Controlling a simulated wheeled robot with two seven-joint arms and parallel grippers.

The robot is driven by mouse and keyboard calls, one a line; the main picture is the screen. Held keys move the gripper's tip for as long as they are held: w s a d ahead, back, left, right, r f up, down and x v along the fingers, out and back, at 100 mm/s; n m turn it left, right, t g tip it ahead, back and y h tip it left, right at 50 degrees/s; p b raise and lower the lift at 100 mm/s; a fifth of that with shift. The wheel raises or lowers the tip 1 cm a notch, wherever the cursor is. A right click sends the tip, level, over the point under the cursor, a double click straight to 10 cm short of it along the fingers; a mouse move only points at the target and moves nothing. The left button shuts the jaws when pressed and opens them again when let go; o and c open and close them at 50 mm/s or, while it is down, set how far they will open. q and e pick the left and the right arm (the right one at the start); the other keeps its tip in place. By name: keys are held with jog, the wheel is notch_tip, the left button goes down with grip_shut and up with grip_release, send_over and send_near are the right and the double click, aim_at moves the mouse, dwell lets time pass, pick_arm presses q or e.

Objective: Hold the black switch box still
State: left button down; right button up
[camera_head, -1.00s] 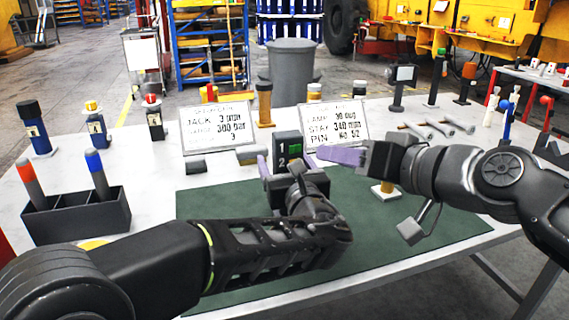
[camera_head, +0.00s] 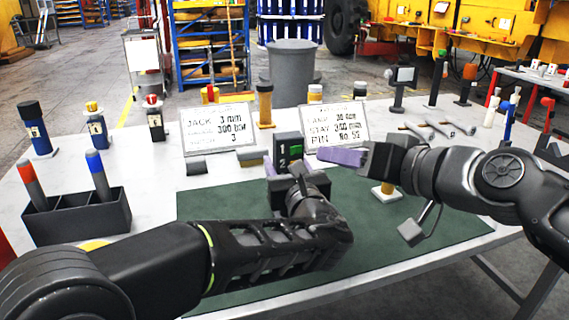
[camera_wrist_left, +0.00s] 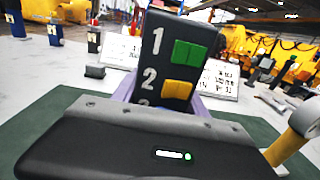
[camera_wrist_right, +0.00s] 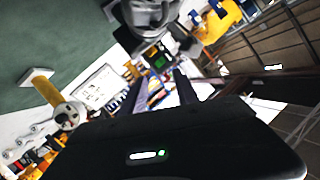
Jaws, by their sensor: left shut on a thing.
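The black switch box (camera_head: 289,146) stands upright on the table near the far edge of the green mat. In the left wrist view the switch box (camera_wrist_left: 172,58) shows a green button beside 1 and an amber button beside 2; a third number is partly hidden. My left gripper (camera_head: 288,172) is shut on its lower part, with purple fingers at its sides. My right gripper (camera_head: 328,156) is to the right of the box, apart from it. In the right wrist view its fingers stand apart with nothing between them, and the box (camera_wrist_right: 160,60) shows beyond them.
Two white sign cards (camera_head: 219,128) and (camera_head: 336,122) stand behind the box. A yellow post on a white base (camera_head: 386,190) is below my right gripper. A dark holder (camera_head: 76,218) with red and blue handles is at left.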

jog(key=shift+c, duration=0.3)
jog(key=shift+a+f, duration=0.1)
jog(key=shift+a, duration=0.05)
jog(key=shift+c, duration=0.7)
jog(key=shift+w+a+r+n, duration=0.2)
jog(key=shift+w+a+r, duration=0.15)
jog(key=shift+a+r, duration=0.2)
jog(key=shift+w+a+r+n, duration=0.2)
jog(key=shift+w+a+r, duration=0.1)
jog(key=shift+a+r, duration=0.25)
jog(key=c, duration=0.4)
jog(key=r+m+g, duration=0.1)
jog(key=r, duration=0.1)
jog(key=a+r+m+g, duration=0.1)
jog(key=shift+s+a+r, duration=0.1)
jog(key=shift+r, duration=0.25)
grip_shut()
jog(key=s+d+m+g+h, duration=0.2)
jog(key=d+m, duration=0.3)
jog(key=m, duration=0.5)
jog(key=shift+s+m+h, duration=0.4)
jog(key=shift+s+h, duration=0.2)
jog(key=shift+s, duration=0.05)
jog(key=shift+d, duration=0.1)
